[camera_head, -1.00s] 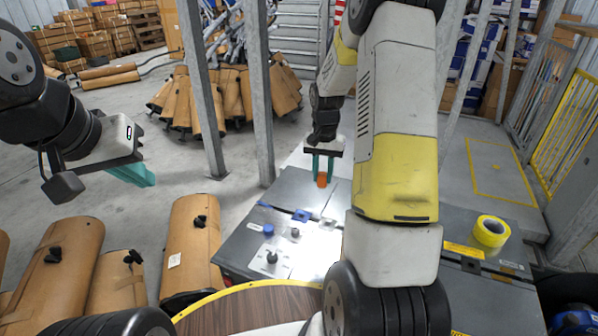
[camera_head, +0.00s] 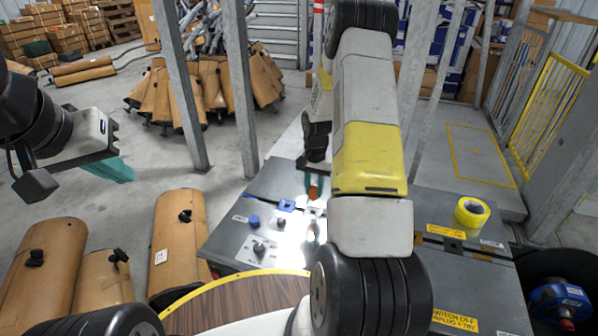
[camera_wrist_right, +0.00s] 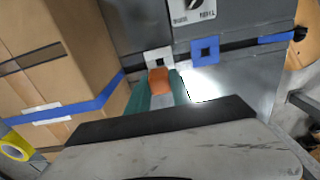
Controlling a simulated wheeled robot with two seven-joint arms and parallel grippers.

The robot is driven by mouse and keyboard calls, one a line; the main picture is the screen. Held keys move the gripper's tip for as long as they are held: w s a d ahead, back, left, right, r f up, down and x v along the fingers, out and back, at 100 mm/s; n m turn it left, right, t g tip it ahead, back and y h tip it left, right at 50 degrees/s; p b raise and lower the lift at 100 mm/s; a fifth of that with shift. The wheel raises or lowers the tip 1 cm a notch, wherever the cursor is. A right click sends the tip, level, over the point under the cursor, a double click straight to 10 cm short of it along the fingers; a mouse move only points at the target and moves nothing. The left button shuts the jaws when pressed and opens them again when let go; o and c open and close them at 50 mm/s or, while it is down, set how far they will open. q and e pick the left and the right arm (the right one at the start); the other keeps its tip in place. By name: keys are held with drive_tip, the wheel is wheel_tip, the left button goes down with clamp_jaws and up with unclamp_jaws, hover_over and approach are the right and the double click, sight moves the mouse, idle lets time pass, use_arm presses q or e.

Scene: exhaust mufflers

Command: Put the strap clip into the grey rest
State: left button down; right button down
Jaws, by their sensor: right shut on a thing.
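My right gripper (camera_wrist_right: 160,92) is shut on an orange strap clip (camera_wrist_right: 158,80), held between its teal fingers. The clip also shows in the head view (camera_head: 314,192), partly hidden by my right arm. A pale grey square rest with a dark middle (camera_wrist_right: 158,57) lies just beyond the clip in the wrist view; contact between them cannot be told. In the head view the grey rest (camera_head: 314,211) is partly lost in glare. A blue square rest (camera_head: 287,205) is beside it. My left gripper (camera_head: 110,170) hangs over the floor at the left; its finger gap cannot be made out.
The rests are on a dark grey case top with a blue knob (camera_head: 254,221) and black knobs (camera_head: 259,248). A yellow tape roll (camera_head: 471,212) is at the right. A cardboard box (camera_wrist_right: 60,50) stands close by in the wrist view.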

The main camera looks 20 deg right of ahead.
drive_tip(key=shift+f, duration=2.9)
drive_tip(key=shift+f, duration=0.4)
drive_tip(key=c, duration=1.1)
unclamp_jaws()
drive_tip(key=shift+o, duration=0.2)
wheel_tip(320, 180, up, 8)
drive_tip(key=shift+f, duration=0.1)
